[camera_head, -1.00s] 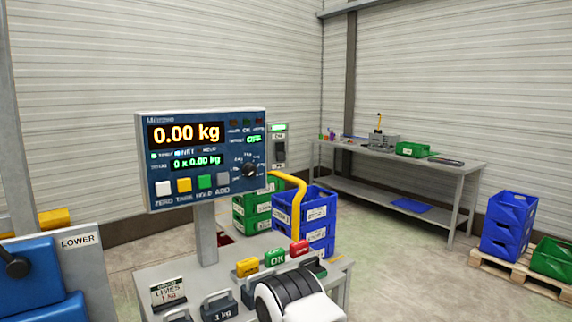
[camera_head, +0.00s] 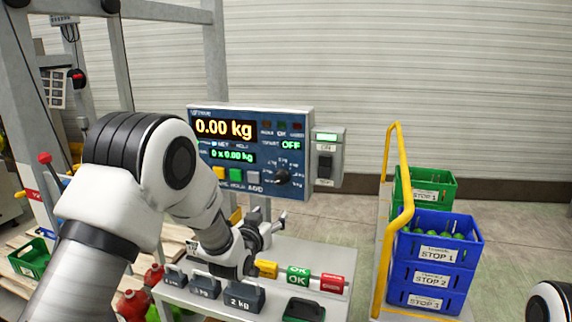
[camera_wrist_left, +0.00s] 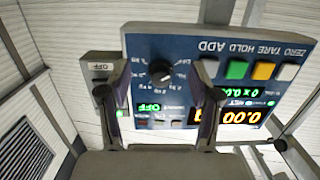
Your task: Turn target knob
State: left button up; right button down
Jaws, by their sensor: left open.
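The target knob (camera_head: 282,177) is a small black dial on the lower right of the blue scale panel (camera_head: 222,182), with a printed ring of marks around it. The display beside it reads OFF. My left gripper (camera_head: 266,228) is below the panel in the head view, under and a little left of the knob. In the left wrist view the panel appears upside down, and the knob (camera_wrist_left: 162,72) shows in the gap between the two open fingers (camera_wrist_left: 163,90). The fingers are empty, and I see no contact with the knob. My right gripper is not in view.
A grey switch box (camera_head: 326,158) sits right of the panel. Weights (camera_head: 244,296) and coloured OK blocks (camera_head: 298,275) stand on the bench below. A yellow rail (camera_head: 399,215) and blue crates (camera_head: 433,262) are to the right. Part of my right arm shows at lower right.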

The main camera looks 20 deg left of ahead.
pick_arm(q)
jog(key=t, duration=0.1)
send_near(279, 180)
jog(key=w, duration=0.2)
jog(key=w+p, duration=0.1)
jog(key=w, duration=0.2)
jog(key=shift+a+r+p, duration=0.1)
jog(key=shift+p, duration=0.25)
jog(key=w, duration=0.1)
jog(key=w+p, duration=0.1)
jog(key=w, duration=0.1)
jog(key=w+d, duration=0.1)
jog(key=w, duration=0.1)
jog(key=shift+f+p, duration=0.25)
jog(key=shift+p, duration=0.1)
jog(key=shift+s+a, duration=0.1)
jog(key=shift+a, duration=0.2)
jog(key=shift+c, duration=0.6)
jog(key=c, duration=1)
